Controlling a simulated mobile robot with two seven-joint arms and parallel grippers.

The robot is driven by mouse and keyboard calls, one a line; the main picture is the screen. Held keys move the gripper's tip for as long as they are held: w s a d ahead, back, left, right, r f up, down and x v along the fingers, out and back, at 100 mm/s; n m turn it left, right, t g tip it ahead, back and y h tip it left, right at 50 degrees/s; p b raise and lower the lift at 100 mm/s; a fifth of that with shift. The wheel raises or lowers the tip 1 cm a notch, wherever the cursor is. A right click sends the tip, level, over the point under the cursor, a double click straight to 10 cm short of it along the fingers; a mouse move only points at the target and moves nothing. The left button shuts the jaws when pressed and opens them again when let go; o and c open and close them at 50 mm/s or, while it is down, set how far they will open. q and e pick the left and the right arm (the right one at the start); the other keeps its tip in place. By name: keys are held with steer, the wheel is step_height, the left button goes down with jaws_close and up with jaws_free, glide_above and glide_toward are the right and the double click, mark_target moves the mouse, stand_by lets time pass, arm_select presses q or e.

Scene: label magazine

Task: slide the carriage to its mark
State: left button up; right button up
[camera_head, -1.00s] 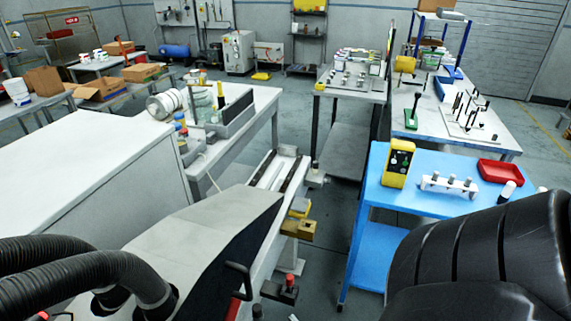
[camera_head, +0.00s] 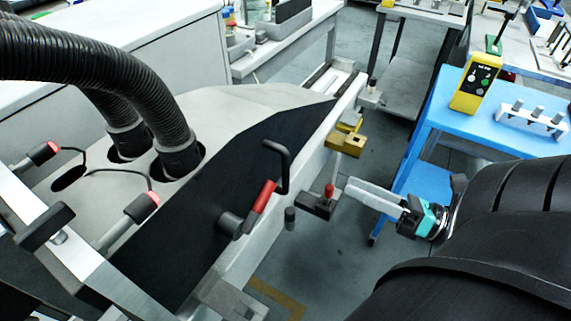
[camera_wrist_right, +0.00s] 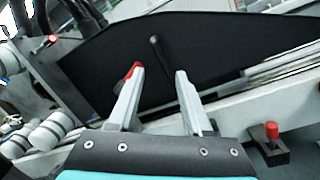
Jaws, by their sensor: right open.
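The grey machine housing (camera_head: 245,97) has a black side panel (camera_head: 190,215). A bent black handle (camera_head: 282,160) and a red grip (camera_head: 264,196) stand out from this panel. A pale rail (camera_head: 343,88) runs beyond the housing, with a brass-yellow block (camera_head: 346,138) on its side. I cannot tell which part is the carriage, and no mark is clear. My right gripper (camera_head: 346,190) is open and empty, close to a red-knobbed block (camera_head: 318,204). In the wrist view, the open fingers (camera_wrist_right: 157,73) point at the black panel, with the bent handle (camera_wrist_right: 161,58) between them in the picture. My left gripper is out of view.
Two black hoses (camera_head: 100,65) enter the housing top. Red-tipped levers (camera_head: 135,212) stand at the left. A blue table (camera_head: 425,125) with a yellow control box (camera_head: 471,88) is to the right. Grey floor shows between the machine and the table.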

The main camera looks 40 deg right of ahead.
mark_target(285, 189)
steer(key=w+a+n, duration=0.2)
steer(key=w, duration=0.2)
steer(key=w+a+n+g+b, duration=0.1)
steer(key=w+a+n, duration=0.1)
steer(key=w+n, duration=0.1)
steer(key=w+a+f+n+g+y, duration=0.1)
steer(key=w+a+n, duration=0.1)
steer(key=w, duration=0.4)
steer(key=shift+a+f+n+b, duration=0.1)
steer(key=shift+a+n+b, duration=0.3)
steer(key=shift+a, duration=0.2)
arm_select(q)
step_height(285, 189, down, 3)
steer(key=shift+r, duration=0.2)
arm_select(e)
jaws_close()
stand_by(0.7)
